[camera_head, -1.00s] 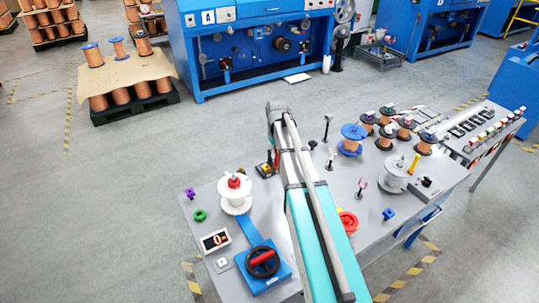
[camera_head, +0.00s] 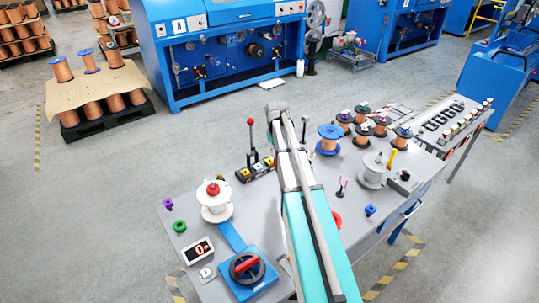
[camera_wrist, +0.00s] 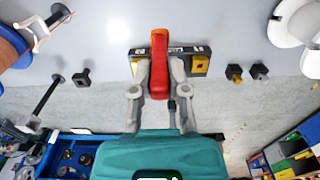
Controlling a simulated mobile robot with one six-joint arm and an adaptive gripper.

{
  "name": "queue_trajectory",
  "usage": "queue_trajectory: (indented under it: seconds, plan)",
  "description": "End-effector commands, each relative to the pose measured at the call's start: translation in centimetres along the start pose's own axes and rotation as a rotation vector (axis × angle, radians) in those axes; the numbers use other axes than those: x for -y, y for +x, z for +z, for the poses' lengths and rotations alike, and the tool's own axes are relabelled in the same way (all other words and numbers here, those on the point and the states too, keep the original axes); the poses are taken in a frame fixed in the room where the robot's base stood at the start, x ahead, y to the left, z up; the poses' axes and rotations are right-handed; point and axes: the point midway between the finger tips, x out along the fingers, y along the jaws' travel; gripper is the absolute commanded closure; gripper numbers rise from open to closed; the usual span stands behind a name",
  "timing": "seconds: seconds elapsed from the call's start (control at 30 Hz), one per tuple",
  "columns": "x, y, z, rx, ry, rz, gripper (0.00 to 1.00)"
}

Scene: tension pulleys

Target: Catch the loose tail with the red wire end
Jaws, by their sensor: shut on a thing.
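In the wrist view, my gripper (camera_wrist: 160,70) is shut on an upright, elongated red piece (camera_wrist: 158,82) with an orange top. It sits between the two grey fingers, and I take it to be the red wire end. In the head view my own arm hides the fingertips and this piece. I cannot make out the loose tail. A white spool (camera_head: 215,203) with a red knob on top stands on the left of the grey table. A blue-flanged copper spool (camera_head: 328,139) stands right of my arm.
A black rack (camera_wrist: 190,50) with yellow parts lies behind the held piece in the wrist view. Small posts stand to its left. A blue box with a red handle (camera_head: 246,268) and a display (camera_head: 197,251) are at the table's front left. More copper spools (camera_head: 380,124) stand at the right.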

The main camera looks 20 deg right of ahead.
Motion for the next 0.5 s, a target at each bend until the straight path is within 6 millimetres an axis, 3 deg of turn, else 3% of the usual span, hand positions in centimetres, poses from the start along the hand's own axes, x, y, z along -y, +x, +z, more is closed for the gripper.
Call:
queue_trajectory:
  seconds: [0.5]
  plan:
    - [-5.1, 1.3, 0.3, 0.000, 0.001, 0.000, 1.00]
